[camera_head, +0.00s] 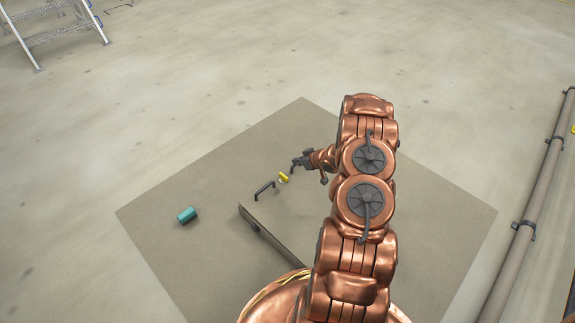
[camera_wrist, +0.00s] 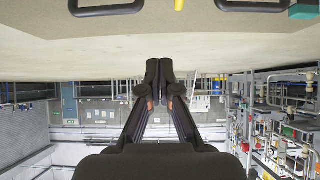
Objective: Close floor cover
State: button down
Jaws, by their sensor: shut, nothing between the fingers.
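The floor cover (camera_head: 262,214) is a grey-brown plate within a larger square of similar colour. Its near left side shows a thick dark edge, so it looks raised there; its right part is hidden behind my arm. A dark handle (camera_head: 264,190) stands on it. In the wrist view there are two dark handles, one at right (camera_wrist: 250,5) and one at left (camera_wrist: 106,9). A small yellow piece (camera_head: 284,178) lies between them. My gripper (camera_head: 296,166) is shut and empty, just beyond the yellow piece in the head view; its fingertips (camera_wrist: 159,66) meet in the wrist view.
A teal cylinder (camera_head: 187,215) lies on the square left of the cover; it also shows in the wrist view (camera_wrist: 304,10). A pipe (camera_head: 534,210) runs along the right. Metal steps (camera_head: 55,32) stand at the far left. The floor beyond is clear.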

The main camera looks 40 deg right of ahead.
notch_tip(320, 180, up, 3)
jog(key=s+a+p, duration=0.1)
jog(key=s+a, duration=0.1)
jog(key=a, duration=0.1)
jog(key=b, duration=0.4)
send_over(282, 175)
jog(key=shift+g, duration=0.3)
notch_tip(282, 175, down, 8)
jog(key=shift+s+r, duration=0.15)
jog(key=shift+r, duration=0.1)
notch_tip(282, 175, down, 2)
jog(key=shift+f+b, duration=0.1)
jog(key=shift+b, duration=0.2)
jog(key=shift+f+b, duration=0.3)
jog(key=shift+f, duration=0.4)
jog(key=shift+f, duration=0.1)
